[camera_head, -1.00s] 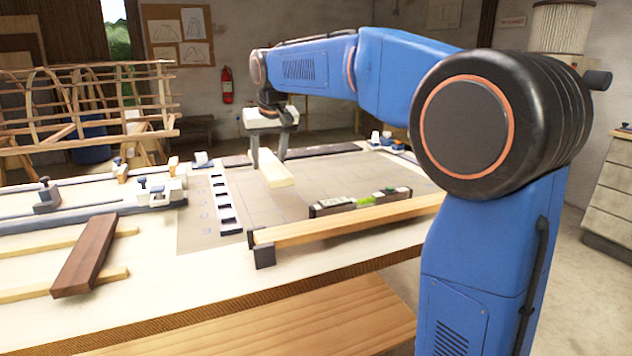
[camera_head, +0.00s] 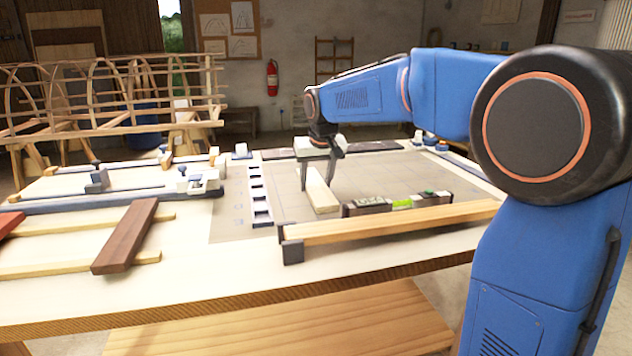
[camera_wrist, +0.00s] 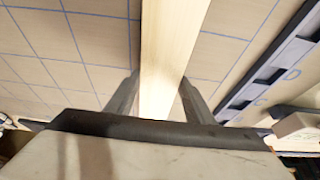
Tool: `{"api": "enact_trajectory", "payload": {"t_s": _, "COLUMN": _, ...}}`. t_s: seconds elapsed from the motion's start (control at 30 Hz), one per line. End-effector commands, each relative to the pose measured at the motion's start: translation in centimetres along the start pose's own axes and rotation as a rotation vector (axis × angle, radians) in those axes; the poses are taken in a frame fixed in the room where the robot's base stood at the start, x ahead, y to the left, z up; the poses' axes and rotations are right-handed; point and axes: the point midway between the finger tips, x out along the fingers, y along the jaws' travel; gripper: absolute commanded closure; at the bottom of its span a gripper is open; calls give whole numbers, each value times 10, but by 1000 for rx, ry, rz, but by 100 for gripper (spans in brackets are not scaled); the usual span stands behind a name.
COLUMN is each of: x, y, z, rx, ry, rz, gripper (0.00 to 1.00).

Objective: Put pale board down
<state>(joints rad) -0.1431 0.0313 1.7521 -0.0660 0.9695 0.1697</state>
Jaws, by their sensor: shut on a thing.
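The pale board (camera_head: 321,192) is a short light-wood piece in the head view, over the gridded mat (camera_head: 234,222) on the workbench. My gripper (camera_head: 318,185) is shut on it, one finger on each side. In the wrist view the pale board (camera_wrist: 172,45) runs between both fingers (camera_wrist: 160,98) and away past the top edge. The board looks low and close to the mat; I cannot tell whether it touches.
A slotted white rack (camera_head: 259,197) stands left of the board. A spirit level (camera_head: 398,203) and a long wooden rail (camera_head: 390,222) lie in front. A dark brown board (camera_head: 126,236) lies on pale strips at left. Bare mat lies between rack and board.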

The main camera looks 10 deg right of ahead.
Motion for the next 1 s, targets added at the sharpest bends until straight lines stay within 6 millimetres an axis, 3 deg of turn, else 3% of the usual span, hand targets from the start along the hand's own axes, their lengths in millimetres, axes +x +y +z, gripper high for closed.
{"api": "enact_trajectory", "payload": {"t_s": 0.13, "x": 2, "y": 0, "z": 1, "rx": 0, "ry": 0, "rz": 0, "gripper": 79}}
{"api": "enact_trajectory", "payload": {"t_s": 0.17, "x": 2, "y": 0, "z": 1, "rx": 0, "ry": 0, "rz": 0, "gripper": 50}}
{"api": "enact_trajectory", "payload": {"t_s": 0.23, "x": 2, "y": 0, "z": 1, "rx": 0, "ry": 0, "rz": 0, "gripper": 33}}
{"api": "enact_trajectory", "payload": {"t_s": 0.67, "x": -6, "y": 0, "z": 0, "rx": 0, "ry": 1, "rz": 0, "gripper": 33}}
{"api": "enact_trajectory", "payload": {"t_s": 1.0, "x": -66, "y": 0, "z": -1, "rx": 0, "ry": 3, "rz": 0, "gripper": 33}}
